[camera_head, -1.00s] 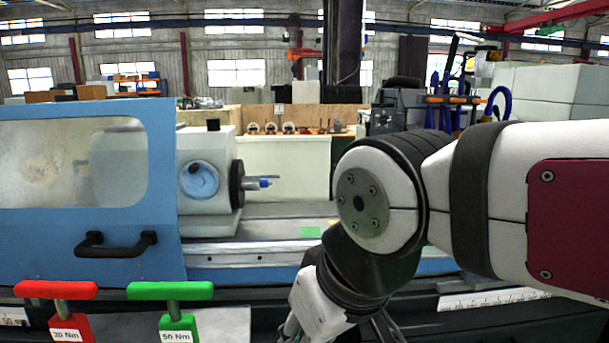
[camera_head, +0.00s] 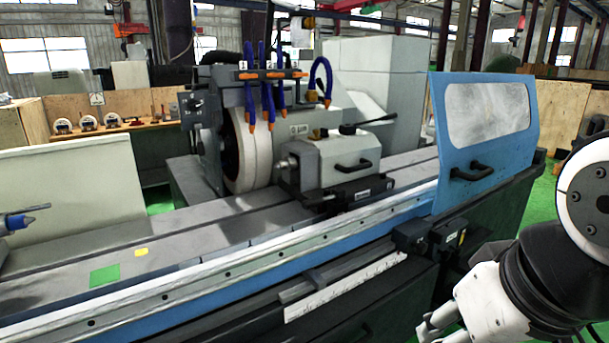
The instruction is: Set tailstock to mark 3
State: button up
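The tailstock, as far as I can tell, is the grey block (camera_head: 335,160) with a black front handle and a lever on top. It sits on the machine bed right of the grinding wheel (camera_head: 245,155). A white scale strip (camera_head: 345,287) runs along the machine's front below it; its marks are too small to read. My gripper (camera_head: 436,326) is at the bottom edge, right of the scale and well apart from the tailstock. It is partly cut off by the frame, and its finger gap is unclear.
A blue guard (camera_head: 485,140) with a window and handle stands at the bed's right end. A black box (camera_head: 430,236) juts from the front rail. A green patch (camera_head: 104,275) and yellow patch (camera_head: 141,252) lie on the bed. A spindle tip (camera_head: 22,220) shows at far left.

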aim_at(350, 162)
jog(key=z, duration=0.2)
jog(key=i+j, duration=0.15)
jog(key=i, duration=0.3)
jog(key=i+j, duration=0.15)
jog(key=i, duration=0.3)
jog(key=z, duration=0.05)
